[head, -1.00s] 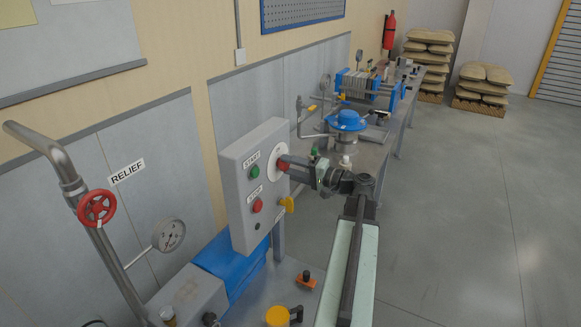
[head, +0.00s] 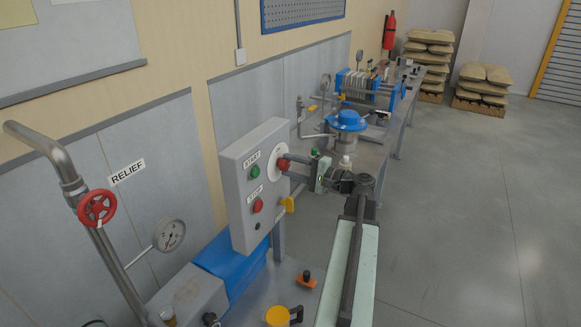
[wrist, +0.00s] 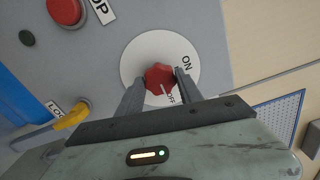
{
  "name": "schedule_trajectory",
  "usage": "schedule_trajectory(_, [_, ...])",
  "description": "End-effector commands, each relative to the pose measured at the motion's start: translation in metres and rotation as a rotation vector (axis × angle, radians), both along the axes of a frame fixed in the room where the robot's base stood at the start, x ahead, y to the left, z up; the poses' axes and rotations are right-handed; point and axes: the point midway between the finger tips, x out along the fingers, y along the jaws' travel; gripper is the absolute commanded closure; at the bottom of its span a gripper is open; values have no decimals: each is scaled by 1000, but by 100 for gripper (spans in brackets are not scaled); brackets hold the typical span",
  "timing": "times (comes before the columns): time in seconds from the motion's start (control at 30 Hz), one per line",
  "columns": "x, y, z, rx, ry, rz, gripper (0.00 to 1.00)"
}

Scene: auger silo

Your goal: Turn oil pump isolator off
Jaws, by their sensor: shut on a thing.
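The isolator is a red knob (wrist: 158,76) on a round white plate (wrist: 136,57) marked ON and OFF, on the grey control box (head: 240,215). In the wrist view a white line on the knob points toward the OFF label (wrist: 171,98). My gripper (wrist: 160,80) has one finger on each side of the knob and is shut on it. In the head view my gripper (head: 287,165) reaches the knob from the right, and part of the plate and its lettering is hard to read.
The box also has a green START button (head: 255,172), a red STOP button (head: 257,206) and a yellow lever (head: 287,205) below the gripper. A red RELIEF handwheel (head: 97,208) stands at left. The floor at right is clear.

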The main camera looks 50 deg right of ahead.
Motion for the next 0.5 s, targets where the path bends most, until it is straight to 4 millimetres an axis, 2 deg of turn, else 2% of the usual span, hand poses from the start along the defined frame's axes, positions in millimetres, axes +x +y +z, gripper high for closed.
schedule_trajectory(0.23, [0, 0, -1, 0, 2, -1, 98])
schedule_trajectory(0.27, [0, 0, -1, 0, 2, -1, 49])
schedule_trajectory(0.3, [0, 0, -1, 0, 2, -1, 38])
schedule_trajectory(0.33, [0, 0, -1, 1, 1, -1, 35])
schedule_trajectory(0.5, [0, 0, 0, 0, 1, 0, 35])
